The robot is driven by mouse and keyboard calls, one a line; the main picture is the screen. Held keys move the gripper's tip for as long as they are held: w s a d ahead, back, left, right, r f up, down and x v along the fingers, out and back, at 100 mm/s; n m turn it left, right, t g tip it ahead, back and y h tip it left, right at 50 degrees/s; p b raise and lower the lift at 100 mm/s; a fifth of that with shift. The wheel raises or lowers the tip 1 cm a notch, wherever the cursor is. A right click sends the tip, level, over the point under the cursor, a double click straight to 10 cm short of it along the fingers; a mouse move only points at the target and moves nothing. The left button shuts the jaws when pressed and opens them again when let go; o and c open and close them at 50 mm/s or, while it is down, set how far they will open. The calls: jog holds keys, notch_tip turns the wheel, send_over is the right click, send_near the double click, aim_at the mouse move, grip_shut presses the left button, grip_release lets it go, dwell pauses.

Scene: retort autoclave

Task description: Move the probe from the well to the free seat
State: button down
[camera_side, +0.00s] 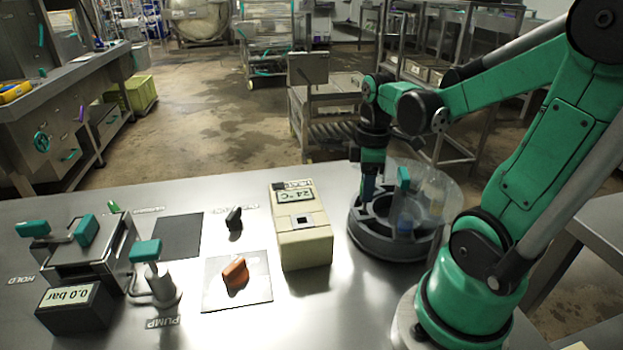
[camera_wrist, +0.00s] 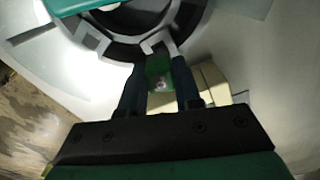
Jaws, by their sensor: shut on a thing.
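My gripper (camera_side: 369,190) points down at the left part of the round grey carousel (camera_side: 388,249), which has dark seats around it. In the wrist view the two dark fingers (camera_wrist: 161,90) are shut on a small green piece with a pale round spot, seemingly the probe (camera_wrist: 158,70). The carousel ring (camera_wrist: 120,48) fills the top of that view. The lower end of the held piece is hidden, so I cannot tell whether it is in a seat or above it. The cream block (camera_side: 304,245) reading 24 °C has a dark square opening on top.
A clear curved cover with a green handle (camera_side: 403,178) stands over the carousel's right side. To the left are an orange knob (camera_side: 235,273), a black knob (camera_side: 234,219), a dark mat (camera_side: 178,236), a pump (camera_side: 155,285) and a 0.0 bar gauge (camera_side: 73,306).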

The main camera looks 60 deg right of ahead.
jog(key=shift+f, duration=0.2)
jog(key=shift+f, duration=0.55)
jog(key=shift+f, duration=0.7)
dwell(1.3)
jog(key=shift+c, duration=0.7)
grip_release()
jog(key=shift+r, duration=3.5)
